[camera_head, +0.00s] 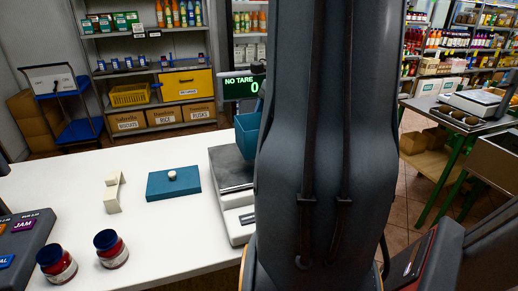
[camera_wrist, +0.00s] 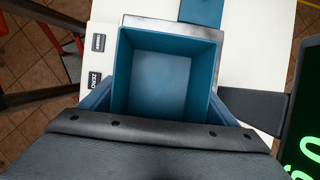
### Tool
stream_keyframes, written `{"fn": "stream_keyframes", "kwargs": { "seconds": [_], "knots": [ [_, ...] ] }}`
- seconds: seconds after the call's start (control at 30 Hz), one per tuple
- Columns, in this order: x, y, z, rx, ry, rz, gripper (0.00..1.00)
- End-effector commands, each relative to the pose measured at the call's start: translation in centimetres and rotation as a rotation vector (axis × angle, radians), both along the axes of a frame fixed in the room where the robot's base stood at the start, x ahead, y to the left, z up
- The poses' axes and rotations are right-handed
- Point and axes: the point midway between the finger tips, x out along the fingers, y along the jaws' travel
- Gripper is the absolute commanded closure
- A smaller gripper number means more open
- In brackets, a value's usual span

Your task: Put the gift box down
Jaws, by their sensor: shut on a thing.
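The gift box is an open, empty teal box (camera_wrist: 165,75), seen from above in the wrist view. Its edge also shows in the head view (camera_head: 247,136), partly hidden by my arm. My gripper (camera_wrist: 164,112) is shut on it. The box is over the metal plate of the white scale (camera_head: 236,212); I cannot tell whether it touches the plate. A flat teal lid (camera_head: 174,184) with a pale round knob lies on the white counter, left of the scale.
The white counter (camera_head: 130,235) has clear room around the lid. The lit scale display (camera_head: 243,87) rises behind the box.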

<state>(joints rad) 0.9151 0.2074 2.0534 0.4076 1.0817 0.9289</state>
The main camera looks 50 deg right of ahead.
Motion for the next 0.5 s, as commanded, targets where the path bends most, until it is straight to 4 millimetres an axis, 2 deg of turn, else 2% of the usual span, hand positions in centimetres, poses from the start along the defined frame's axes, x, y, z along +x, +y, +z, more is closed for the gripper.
{"fn": "stream_keyframes", "kwargs": {
  "seconds": [0.23,0.4,0.5],
  "knots": [
    [0.0,0.1,-1.9,0.002,0.001,0.001,0.41],
    [0.0,0.1,-4.2,0.003,0.002,0.000,0.41],
    [0.0,0.0,-4.7,0.000,0.000,0.000,0.41]
  ]
}}
